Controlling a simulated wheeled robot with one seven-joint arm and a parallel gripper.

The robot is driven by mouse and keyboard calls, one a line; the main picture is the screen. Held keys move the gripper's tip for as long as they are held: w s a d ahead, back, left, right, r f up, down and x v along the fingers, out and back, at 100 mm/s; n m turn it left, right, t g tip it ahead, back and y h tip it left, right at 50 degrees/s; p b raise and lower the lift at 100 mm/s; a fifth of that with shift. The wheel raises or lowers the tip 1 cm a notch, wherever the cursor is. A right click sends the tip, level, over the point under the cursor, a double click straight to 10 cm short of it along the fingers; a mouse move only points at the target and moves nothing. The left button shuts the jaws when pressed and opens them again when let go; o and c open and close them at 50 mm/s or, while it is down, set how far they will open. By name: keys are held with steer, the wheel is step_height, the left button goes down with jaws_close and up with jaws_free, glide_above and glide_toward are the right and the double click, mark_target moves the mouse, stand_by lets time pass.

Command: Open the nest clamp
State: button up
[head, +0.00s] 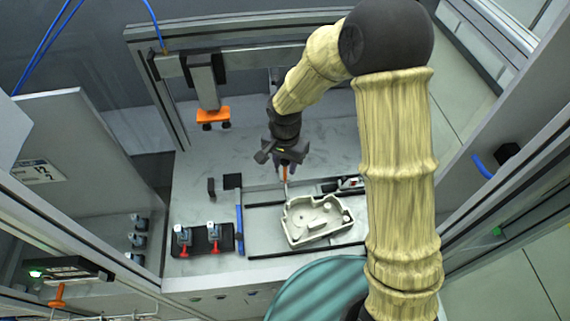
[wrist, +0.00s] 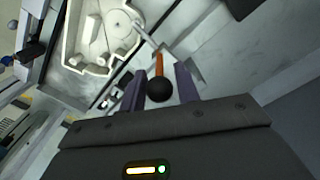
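The nest clamp lever is an orange handle (wrist: 159,64) with a black ball knob (wrist: 160,89). In the wrist view the knob sits between the two purple fingers of my gripper (wrist: 161,80), and a gap shows on both sides of the orange handle. The fingers look open around the lever; contact with the knob is hard to judge. A metal arm (wrist: 145,34) runs from the clamp towards the pale housing (wrist: 97,54). In the head view my gripper (head: 286,161) hangs over the upright orange handle (head: 285,174), behind the housing (head: 317,220) in its nest.
A black tray (head: 227,238) with two red-tipped parts stands left of the nest, beside a blue strip (head: 239,229). An orange tool (head: 213,115) hangs from the frame at the back.

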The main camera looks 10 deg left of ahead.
steer(key=shift+f, duration=0.9)
jaws_close()
